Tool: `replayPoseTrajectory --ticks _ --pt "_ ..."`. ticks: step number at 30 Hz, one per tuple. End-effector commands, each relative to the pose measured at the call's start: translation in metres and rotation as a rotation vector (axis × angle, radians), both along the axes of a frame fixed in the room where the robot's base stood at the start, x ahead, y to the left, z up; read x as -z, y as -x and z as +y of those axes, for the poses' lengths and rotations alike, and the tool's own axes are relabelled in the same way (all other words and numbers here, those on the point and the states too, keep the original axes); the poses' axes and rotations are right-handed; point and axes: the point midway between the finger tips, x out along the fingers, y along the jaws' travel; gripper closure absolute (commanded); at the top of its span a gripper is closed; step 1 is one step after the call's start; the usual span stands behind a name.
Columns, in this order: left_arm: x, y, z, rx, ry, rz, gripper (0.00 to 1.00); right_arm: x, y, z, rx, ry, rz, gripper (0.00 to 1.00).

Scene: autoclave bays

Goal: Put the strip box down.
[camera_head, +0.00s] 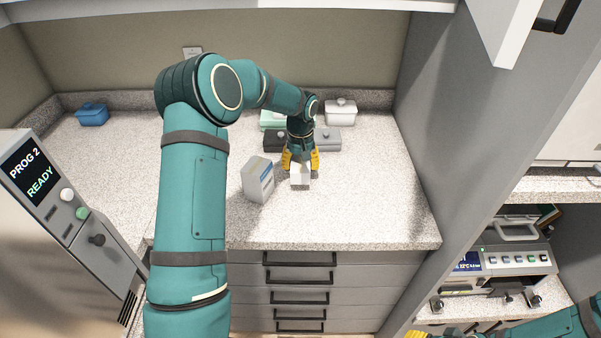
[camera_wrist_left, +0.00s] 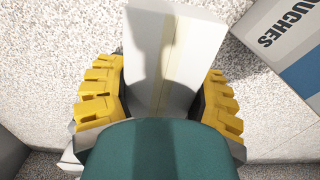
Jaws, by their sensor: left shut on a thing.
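My left gripper (camera_head: 300,170) reaches over the counter with its yellow fingers pointing down. It is shut on a small white box, the strip box (camera_head: 300,180). In the left wrist view the strip box (camera_wrist_left: 165,45) sits between the two yellow fingers, with a pale seam along its face. Speckled counter shows around it. I cannot tell whether its underside touches the counter (camera_head: 365,205). My right gripper (camera_head: 430,334) shows only as a yellow bit at the bottom edge of the head view; its jaws are not clear.
A white and blue pouches box (camera_head: 258,180) stands just left of the strip box. Dark, green and white lidded containers (camera_head: 340,112) stand behind my left gripper. A blue container (camera_head: 92,114) is at the back left. The counter is clear to the right, up to a grey panel (camera_head: 425,130).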

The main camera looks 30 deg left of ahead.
Motion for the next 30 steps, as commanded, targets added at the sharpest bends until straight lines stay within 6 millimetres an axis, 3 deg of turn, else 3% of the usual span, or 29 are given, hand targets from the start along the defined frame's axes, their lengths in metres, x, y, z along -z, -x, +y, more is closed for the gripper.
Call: replayPoseTrajectory --ticks 9,20,21,23,24,30 --pt "0.036 0.001 0.000 -0.001 0.001 0.001 0.82 0.003 0.001 0.000 -0.002 0.000 0.002 0.53" --pt "0.040 0.000 0.000 -0.001 0.000 0.000 0.82 0.006 0.002 0.000 -0.004 -0.001 0.004 0.53" --pt "0.040 0.000 0.000 -0.001 0.000 0.000 0.32 0.005 0.002 0.000 -0.004 -0.001 0.004 0.53" --pt "0.039 0.000 0.000 -0.001 0.000 0.000 0.11 0.005 0.002 0.000 -0.004 -0.001 0.004 0.53" --pt "0.039 0.000 0.000 -0.001 0.000 0.000 0.07 0.005 0.002 0.000 -0.004 -0.001 0.004 0.53" --pt "0.039 0.000 0.000 -0.001 0.000 0.000 0.07 0.005 0.002 0.000 -0.004 -0.001 0.004 0.53"
